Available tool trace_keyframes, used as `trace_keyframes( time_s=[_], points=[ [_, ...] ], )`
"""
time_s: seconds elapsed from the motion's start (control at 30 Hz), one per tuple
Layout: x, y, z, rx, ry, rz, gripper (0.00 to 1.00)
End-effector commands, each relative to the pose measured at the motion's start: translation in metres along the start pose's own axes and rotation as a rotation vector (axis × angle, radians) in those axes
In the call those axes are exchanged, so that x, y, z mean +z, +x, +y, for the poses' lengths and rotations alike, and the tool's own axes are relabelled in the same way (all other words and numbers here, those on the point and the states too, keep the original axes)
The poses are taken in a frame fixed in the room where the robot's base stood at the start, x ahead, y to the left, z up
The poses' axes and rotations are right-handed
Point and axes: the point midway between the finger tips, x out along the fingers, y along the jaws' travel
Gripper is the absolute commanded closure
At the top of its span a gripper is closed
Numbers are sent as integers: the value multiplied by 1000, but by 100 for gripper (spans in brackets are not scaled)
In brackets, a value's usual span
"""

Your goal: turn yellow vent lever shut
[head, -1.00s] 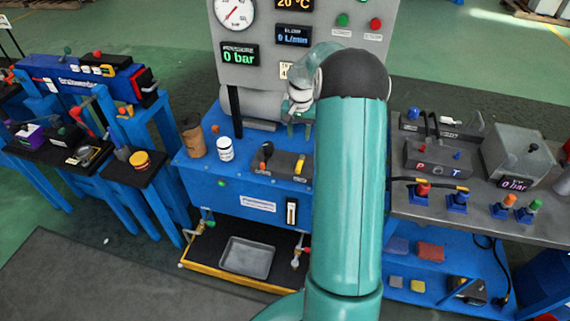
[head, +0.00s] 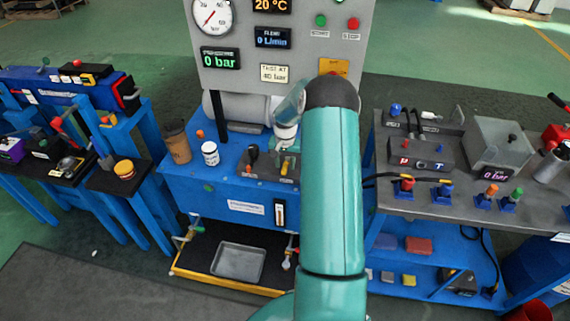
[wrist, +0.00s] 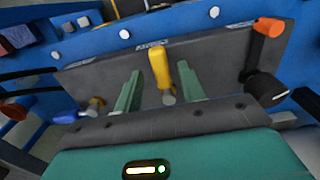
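The yellow vent lever (wrist: 160,68) stands up from a dark grey valve block (wrist: 210,55) in the wrist view. My gripper (wrist: 159,70) is open, with one green finger to each side of the lever. Gaps show between the lever and both fingers, and I cannot tell how deep it sits between them. In the head view the lever (head: 284,168) is a small yellow spot just below my gripper (head: 286,148), partly hidden by my arm.
An orange-ended lever (wrist: 268,27) and a black knob (wrist: 268,85) are close by on the right in the wrist view. A white jar (head: 210,153) and a brown cup (head: 177,143) stand on the blue bench. The gauge panel (head: 235,65) rises behind.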

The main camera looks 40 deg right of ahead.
Motion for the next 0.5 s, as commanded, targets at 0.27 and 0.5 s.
trace_keyframes(
  time_s=[0.27,0.5],
  points=[
    [0,9,-1,-1,-2,1,60],
    [0,8,-1,0,-2,1,86]
  ],
)
